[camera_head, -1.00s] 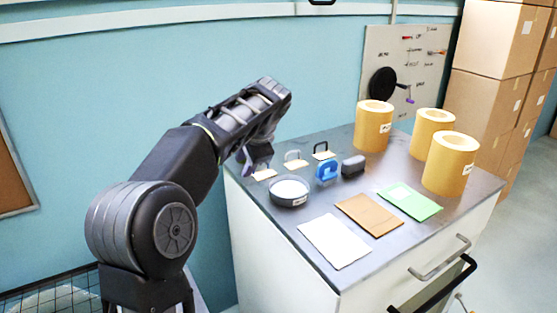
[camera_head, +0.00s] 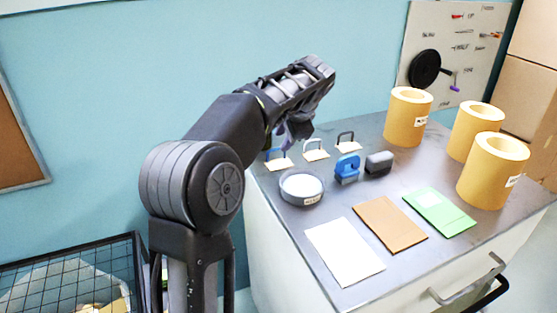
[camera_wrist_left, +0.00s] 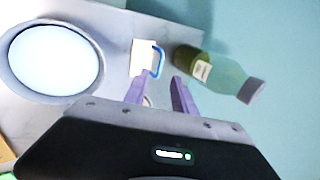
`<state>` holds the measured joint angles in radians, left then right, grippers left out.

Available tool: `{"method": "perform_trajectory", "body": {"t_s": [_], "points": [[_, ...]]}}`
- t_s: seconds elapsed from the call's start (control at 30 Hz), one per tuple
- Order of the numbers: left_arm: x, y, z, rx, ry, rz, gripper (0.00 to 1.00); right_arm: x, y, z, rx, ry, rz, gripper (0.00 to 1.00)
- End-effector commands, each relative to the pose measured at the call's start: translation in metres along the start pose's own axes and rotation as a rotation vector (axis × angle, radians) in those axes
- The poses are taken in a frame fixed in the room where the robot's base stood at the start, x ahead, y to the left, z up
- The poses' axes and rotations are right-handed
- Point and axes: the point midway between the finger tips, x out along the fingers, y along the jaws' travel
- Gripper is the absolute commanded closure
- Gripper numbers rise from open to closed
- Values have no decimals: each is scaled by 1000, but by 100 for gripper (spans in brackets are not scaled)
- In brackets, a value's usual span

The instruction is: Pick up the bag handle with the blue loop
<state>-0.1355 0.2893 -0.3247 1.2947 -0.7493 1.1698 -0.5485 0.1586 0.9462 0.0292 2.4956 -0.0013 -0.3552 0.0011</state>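The bag handle with the blue loop (camera_head: 279,164) is the leftmost of three handles on the grey counter, its loop partly hidden behind my left gripper (camera_head: 289,138). In the left wrist view the blue loop (camera_wrist_left: 158,61) stands from a cream base, just beyond the fingertips. My left gripper (camera_wrist_left: 159,82) is open there, its two purple fingers apart with nothing held between them. A white-loop handle (camera_head: 314,151) and a black-loop handle (camera_head: 348,143) stand to the right. My right gripper is not in view.
A round dish (camera_head: 302,188) sits in front of the handles, with a blue dispenser (camera_head: 347,168) and a dark block (camera_head: 379,162) to the right. White, brown and green sheets lie in front. Kraft rolls (camera_head: 408,118) stand behind. A green bottle (camera_wrist_left: 226,76) shows in the left wrist view.

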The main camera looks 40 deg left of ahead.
Motion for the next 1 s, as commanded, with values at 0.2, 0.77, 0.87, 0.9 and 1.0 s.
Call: {"method": "perform_trajectory", "body": {"t_s": [0.2,0.77,0.87,0.9,1.0], "points": [[5,0,0,0,1,0,68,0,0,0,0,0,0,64],[53,2,4,1,-1,1,68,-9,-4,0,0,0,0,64],[57,1,4,0,1,0,68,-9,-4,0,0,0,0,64],[57,1,4,0,1,0,68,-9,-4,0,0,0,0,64],[57,2,4,0,1,0,68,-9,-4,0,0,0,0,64]]}}
